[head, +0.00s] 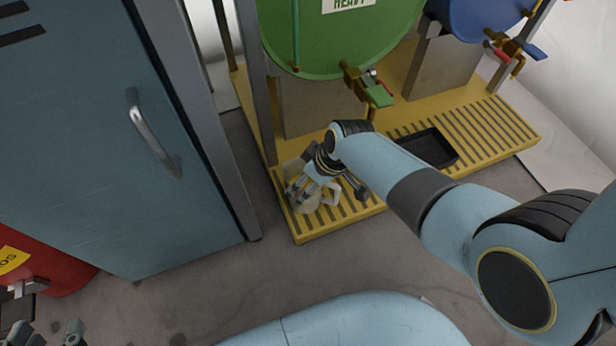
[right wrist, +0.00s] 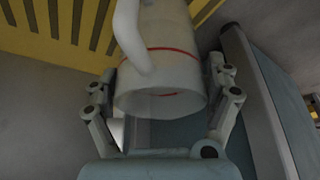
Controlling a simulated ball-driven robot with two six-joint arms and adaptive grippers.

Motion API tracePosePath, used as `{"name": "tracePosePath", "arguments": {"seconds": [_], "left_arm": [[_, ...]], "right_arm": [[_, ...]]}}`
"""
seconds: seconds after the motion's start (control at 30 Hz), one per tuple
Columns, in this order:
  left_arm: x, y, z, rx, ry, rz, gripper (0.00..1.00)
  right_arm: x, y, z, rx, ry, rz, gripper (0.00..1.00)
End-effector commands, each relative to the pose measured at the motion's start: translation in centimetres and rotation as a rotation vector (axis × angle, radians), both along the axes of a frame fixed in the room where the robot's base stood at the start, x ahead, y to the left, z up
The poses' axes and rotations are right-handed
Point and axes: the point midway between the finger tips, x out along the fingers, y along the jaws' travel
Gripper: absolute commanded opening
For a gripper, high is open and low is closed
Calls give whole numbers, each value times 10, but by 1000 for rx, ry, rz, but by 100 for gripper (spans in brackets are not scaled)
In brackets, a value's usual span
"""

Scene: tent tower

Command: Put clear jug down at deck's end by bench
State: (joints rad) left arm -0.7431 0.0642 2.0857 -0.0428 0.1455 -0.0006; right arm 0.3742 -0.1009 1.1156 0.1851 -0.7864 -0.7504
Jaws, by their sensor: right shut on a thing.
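The clear jug (head: 306,204) is at the left end of the yellow slatted deck (head: 372,204). My right gripper (head: 308,188) is shut on it from above. In the right wrist view the jug (right wrist: 165,65) sits between both fingers, with a red line around its body and its pale handle toward the left. I cannot tell whether its base touches the slats. My left gripper (head: 47,335) shows only its fingertips at the bottom left corner, spread apart and empty. No bench is clearly in view.
A blue locker (head: 120,130) stands left of the deck, close to its end. A green drum (head: 330,35) with a tap (head: 372,90) and a blue drum (head: 480,15) stand above the deck. A black tray (head: 428,148) lies on it. A red container (head: 40,262) is at lower left.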

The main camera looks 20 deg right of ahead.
Motion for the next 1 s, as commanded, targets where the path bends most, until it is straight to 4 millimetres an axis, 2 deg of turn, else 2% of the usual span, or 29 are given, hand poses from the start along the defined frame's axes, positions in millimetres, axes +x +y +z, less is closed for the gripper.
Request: {"name": "tracePosePath", "arguments": {"seconds": [0.17, 0.2, 0.3, 0.67, 1.0], "left_arm": [[4, 0, 3, 0, -16, -2, 40], [5, 0, 4, 0, -19, -2, 40], [5, 0, 4, 0, -20, -2, 40], [-1, 0, 0, 0, 3, 0, 40], [8, 5, 4, 9, 231, 23, 40]], "right_arm": [[1, 0, -1, 0, -1, 0, 39], [0, 0, -1, 0, 0, 0, 89], [0, 0, -1, 0, 0, 0, 100], [0, 0, 1, 0, 0, 0, 100], [-7, -6, 31, 0, -5, 0, 100]]}}
